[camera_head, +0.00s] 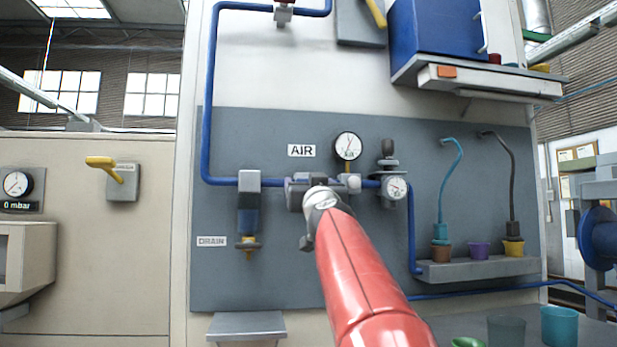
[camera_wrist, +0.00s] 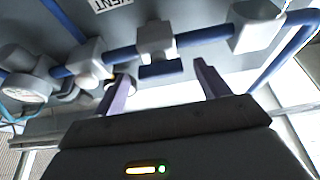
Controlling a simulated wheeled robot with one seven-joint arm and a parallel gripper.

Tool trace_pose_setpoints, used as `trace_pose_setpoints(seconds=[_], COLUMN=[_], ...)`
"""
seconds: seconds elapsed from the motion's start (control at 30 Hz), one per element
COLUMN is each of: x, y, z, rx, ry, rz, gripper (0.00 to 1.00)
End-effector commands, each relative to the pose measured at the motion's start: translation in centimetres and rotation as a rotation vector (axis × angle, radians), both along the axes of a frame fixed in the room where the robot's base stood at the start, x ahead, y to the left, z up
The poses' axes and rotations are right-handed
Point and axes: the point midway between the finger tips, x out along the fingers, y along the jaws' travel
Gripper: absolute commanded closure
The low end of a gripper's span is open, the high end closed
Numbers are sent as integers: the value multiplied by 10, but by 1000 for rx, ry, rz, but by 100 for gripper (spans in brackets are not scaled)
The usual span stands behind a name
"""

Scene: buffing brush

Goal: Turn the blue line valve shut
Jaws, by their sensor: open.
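The blue air pipe (camera_head: 222,181) runs across the grey panel (camera_head: 290,285) below the AIR label. In the wrist view, the blue pipe (camera_wrist: 205,35) carries a grey block-like fitting (camera_wrist: 155,38) with a dark blue piece (camera_wrist: 160,71) on its near side, which looks like the valve and its handle. My gripper (camera_wrist: 161,72) is open, with its two purple-grey fingers apart on either side of that piece. I see no clear contact. In the head view, my red arm and gripper (camera_head: 300,192) hide this stretch of pipe.
A filter bowl (camera_head: 249,212) hangs left of my gripper, above the DRAIN label. A round gauge (camera_head: 348,146) and a regulator with a smaller gauge (camera_head: 396,188) stand close on the right. A shelf (camera_head: 480,268) with small cups juts out at the lower right.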

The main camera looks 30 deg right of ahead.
Motion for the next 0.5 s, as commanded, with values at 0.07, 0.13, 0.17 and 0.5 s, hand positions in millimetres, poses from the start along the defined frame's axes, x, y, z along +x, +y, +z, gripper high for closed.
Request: trace_pose_setpoints(seconds=[0.07, 0.13, 0.17, 0.5], x=[4, 5, 5, 5], y=[-1, -2, -2, -1], z=[2, 2, 2, 1], rx=[0, 0, 0, 0], ry=[1, 0, 0, 0], rz=[0, 0, 0, 1], gripper=[25, 25, 25, 48])
